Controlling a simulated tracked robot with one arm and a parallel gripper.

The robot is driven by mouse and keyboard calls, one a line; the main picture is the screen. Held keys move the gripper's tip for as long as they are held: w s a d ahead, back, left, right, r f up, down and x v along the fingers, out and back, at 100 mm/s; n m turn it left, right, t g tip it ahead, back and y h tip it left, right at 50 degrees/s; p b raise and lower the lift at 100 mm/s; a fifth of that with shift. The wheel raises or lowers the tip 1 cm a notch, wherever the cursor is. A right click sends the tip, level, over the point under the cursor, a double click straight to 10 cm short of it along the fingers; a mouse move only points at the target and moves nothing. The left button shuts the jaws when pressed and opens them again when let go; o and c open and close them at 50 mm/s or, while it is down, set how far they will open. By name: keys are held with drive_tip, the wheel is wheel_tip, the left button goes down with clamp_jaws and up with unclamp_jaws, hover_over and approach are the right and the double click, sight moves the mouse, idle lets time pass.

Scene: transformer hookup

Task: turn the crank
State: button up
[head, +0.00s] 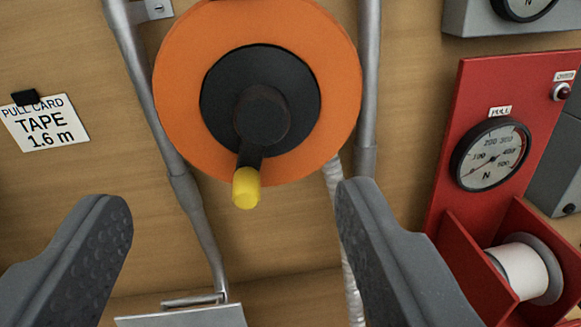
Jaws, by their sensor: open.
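The crank (251,150) is a dark arm on a black hub (221,98) at the centre of an orange disc (179,62). A yellow knob (246,188) sits at its lower end, so the crank points down and slightly left. The disc is in the upper middle of the head view, its top cut off by the frame. My gripper (236,212) is open, with a grey finger at lower left and another at lower right. The knob shows between and above the fingertips. Nothing is between the fingers, and neither finger appears to touch the crank.
Grey pipes (368,90) flank the disc on a wooden wall. A card reading "PULL CARD TAPE 1.6 m" (43,122) hangs at left. At right, a red panel (468,95) carries a pull gauge (490,155), with a white spool (520,270) below. A metal plate (185,316) lies at bottom.

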sight(259, 128)
drive_tip(key=shift+w+d+f+p, duration=0.15)
drive_tip(key=shift+w+f+p, duration=0.45)
drive_tip(key=shift+w, duration=1.75)
drive_tip(key=shift+w+d+f+p, duration=0.1)
drive_tip(key=shift+w+f+p, duration=0.55)
drive_tip(key=shift+w, duration=1.75)
drive_tip(key=shift+w+d+f+p, duration=0.15)
drive_tip(key=shift+w+f+p, duration=0.45)
drive_tip(key=shift+w, duration=1.75)
drive_tip(key=shift+r, duration=0.15)
clamp_jaws()
drive_tip(key=shift+a, duration=0.15)
